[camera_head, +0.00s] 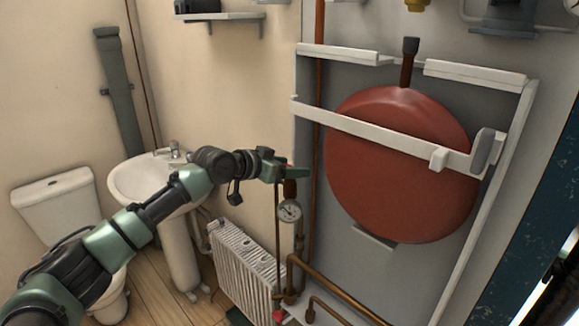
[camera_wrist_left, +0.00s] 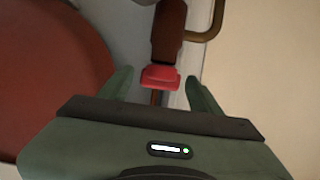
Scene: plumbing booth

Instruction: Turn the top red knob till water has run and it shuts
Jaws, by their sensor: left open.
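The top red knob (camera_wrist_left: 160,77) sits at the end of a brown-red fitting in the left wrist view, between the fingers of my left gripper (camera_wrist_left: 162,82). The gripper is open, with a gap visible between each finger and the knob. In the head view my left gripper (camera_head: 287,169) is at the pipework above the pressure gauge (camera_head: 289,211) and mostly hides the knob. A lower red knob (camera_head: 278,317) shows near the bottom edge. No running water is visible. My right gripper is not in view.
A large red tank (camera_head: 395,170) behind a white frame bar (camera_head: 385,132) is close on the right. Copper pipes (camera_head: 335,287) run below the gauge. A white radiator (camera_head: 243,265), a sink (camera_head: 140,180) and a toilet (camera_head: 55,205) stand on the left.

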